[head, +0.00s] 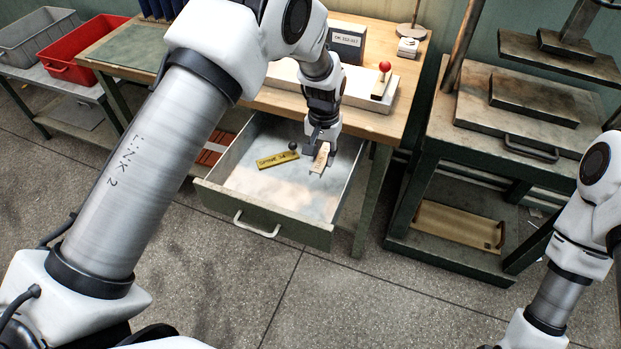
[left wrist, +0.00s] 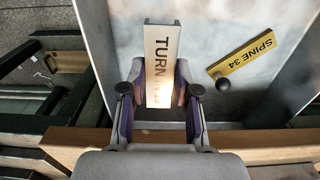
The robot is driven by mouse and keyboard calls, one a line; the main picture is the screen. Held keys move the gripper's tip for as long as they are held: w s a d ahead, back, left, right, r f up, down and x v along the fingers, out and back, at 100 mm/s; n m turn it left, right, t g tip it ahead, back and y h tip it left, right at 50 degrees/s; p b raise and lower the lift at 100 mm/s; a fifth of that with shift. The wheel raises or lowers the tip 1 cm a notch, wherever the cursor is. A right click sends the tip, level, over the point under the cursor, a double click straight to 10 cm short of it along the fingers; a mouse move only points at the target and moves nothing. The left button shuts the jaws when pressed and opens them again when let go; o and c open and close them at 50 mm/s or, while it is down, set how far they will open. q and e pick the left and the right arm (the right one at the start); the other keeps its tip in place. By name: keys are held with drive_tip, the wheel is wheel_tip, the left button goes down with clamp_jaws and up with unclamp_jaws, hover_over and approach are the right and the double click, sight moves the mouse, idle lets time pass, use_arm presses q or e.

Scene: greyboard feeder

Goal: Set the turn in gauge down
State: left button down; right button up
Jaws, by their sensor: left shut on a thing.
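The turn in gauge is a pale, narrow piece lettered "TURN" (left wrist: 162,45). In the head view the gauge (head: 320,160) is inside the open drawer (head: 285,229), in its right part. My left gripper (head: 322,149) points down into the drawer and is shut on the gauge, with one finger on each long side in the left wrist view. I cannot tell whether the gauge touches the drawer floor. My right gripper is out of view; only part of that arm shows at the right.
A yellow gauge lettered "SPINE 34" (head: 278,159) lies in the drawer left of the held gauge, with a dark ball knob (head: 293,146) beside it. The drawer floor in front is clear. The wooden bench (head: 378,122) overhangs behind; a press stand (head: 460,180) is at right.

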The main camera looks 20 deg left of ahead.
sight(319, 184)
use_arm(q)
drive_tip(key=f, duration=0.8)
drive_tip(key=shift+s+a+f, duration=0.15)
drive_tip(key=shift+a, duration=0.1)
drive_tip(key=c, duration=0.8)
unclamp_jaws()
drive_tip(key=shift+f, duration=0.15)
drive_tip(key=shift+c, duration=0.2)
wheel_tip(319, 184, up, 12)
drive_tip(key=shift+r, duration=0.2)
